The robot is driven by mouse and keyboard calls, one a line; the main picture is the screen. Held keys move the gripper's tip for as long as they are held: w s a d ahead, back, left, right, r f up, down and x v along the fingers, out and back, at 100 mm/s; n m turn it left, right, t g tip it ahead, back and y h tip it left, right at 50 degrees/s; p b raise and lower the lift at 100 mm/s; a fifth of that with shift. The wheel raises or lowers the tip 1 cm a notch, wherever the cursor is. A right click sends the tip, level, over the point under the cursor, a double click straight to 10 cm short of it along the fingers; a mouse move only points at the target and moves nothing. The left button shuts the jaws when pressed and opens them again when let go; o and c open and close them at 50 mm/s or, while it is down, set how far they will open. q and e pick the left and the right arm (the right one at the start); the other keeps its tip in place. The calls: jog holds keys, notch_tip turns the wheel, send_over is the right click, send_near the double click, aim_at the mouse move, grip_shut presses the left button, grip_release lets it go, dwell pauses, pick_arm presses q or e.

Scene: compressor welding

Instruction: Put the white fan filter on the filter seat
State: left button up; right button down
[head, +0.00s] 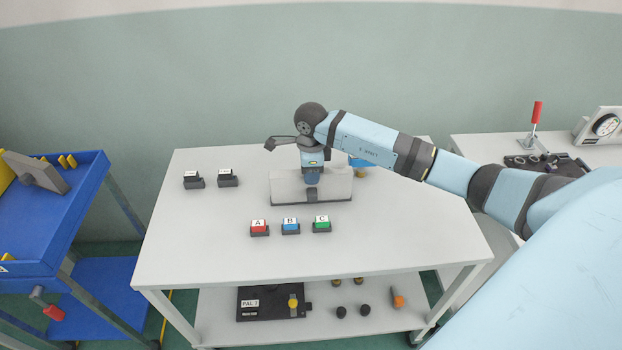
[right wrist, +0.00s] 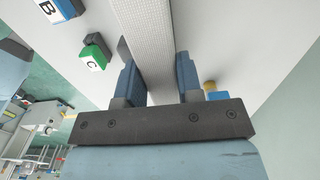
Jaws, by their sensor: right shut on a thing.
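The white fan filter (head: 338,186) is a pale, wide block at the middle of the table, toward the back. My right gripper (head: 312,178) comes down onto it from above and is shut on it near its middle. In the right wrist view, the filter's long, finely textured top (right wrist: 146,35) runs between the two blue fingers of the gripper (right wrist: 160,82). A dark grey edge shows along its lower front, and I cannot tell whether it rests on something or hangs just above the table. I cannot make out the filter seat for certain. My left gripper is not in view.
Red A (head: 259,228), blue B (head: 291,227) and green C (head: 321,225) blocks stand in front of the filter. Two dark labelled blocks (head: 228,178) stand left. A blue and yellow item (head: 360,168) is behind right. The white table's (head: 200,245) front is clear.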

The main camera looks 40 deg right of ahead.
jog(key=shift+r, duration=0.45)
notch_tip(320, 180, up, 20)
jog(key=a+f+n, duration=0.5)
jog(key=a+n, duration=0.2)
jog(key=n, duration=0.5)
jog(key=a+f+n, duration=0.4)
jog(key=a+n, duration=0.3)
jog(key=n, duration=0.5)
jog(key=s+r+p, duration=0.7)
jog(key=s+p, duration=0.3)
jog(key=p, duration=0.1)
jog(key=shift+s+r+p, duration=0.2)
jog(key=shift+r+p, duration=0.1)
jog(key=shift+r, duration=0.1)
jog(key=shift+a+f, duration=0.1)
jog(key=shift+w, duration=0.1)
